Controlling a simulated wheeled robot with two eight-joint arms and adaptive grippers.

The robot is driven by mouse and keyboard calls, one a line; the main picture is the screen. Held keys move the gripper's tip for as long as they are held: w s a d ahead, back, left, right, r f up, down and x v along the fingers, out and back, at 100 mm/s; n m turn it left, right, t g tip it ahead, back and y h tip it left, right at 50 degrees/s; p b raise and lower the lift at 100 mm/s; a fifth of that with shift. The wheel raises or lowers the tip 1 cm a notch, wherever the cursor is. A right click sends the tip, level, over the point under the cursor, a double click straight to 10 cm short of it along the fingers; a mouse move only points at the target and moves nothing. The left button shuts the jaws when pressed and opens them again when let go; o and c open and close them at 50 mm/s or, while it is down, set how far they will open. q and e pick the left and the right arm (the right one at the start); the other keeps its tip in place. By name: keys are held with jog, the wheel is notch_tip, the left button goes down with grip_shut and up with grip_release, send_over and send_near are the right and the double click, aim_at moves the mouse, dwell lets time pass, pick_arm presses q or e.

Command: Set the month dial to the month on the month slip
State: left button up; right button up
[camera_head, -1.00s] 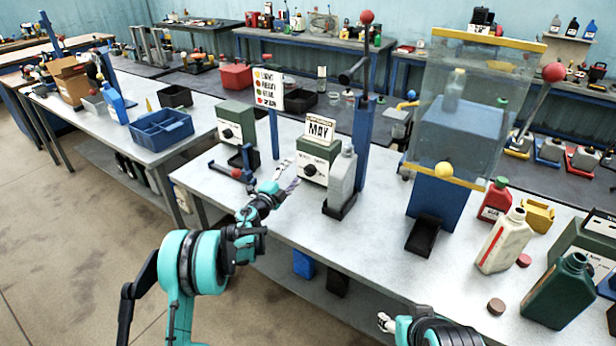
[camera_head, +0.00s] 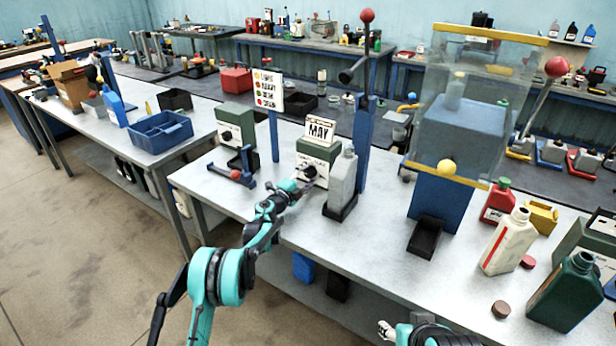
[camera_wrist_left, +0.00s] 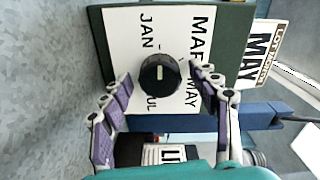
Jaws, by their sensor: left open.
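The month dial is a black round knob (camera_wrist_left: 160,74) on a white face with printed months, including JAN, MAR, MAY and JUL. It is on the front of a green box (camera_head: 318,150). The month slip (camera_head: 320,131) reads MAY and stands on top of the box; it also shows in the left wrist view (camera_wrist_left: 264,54). My left gripper (camera_head: 305,176) is open in front of the dial, one purple-padded finger on each side of the knob, apparently not touching it. I cannot tell which month the knob points at. My right gripper (camera_head: 386,329) shows only partly at the bottom edge.
A grey jug (camera_head: 342,179) stands close to the right of the dial box. A blue post (camera_head: 363,131) rises behind the jug. The table's front middle is clear.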

pick_arm(q)
jog(key=c, duration=1.2)
jog(key=shift+o, duration=0.2)
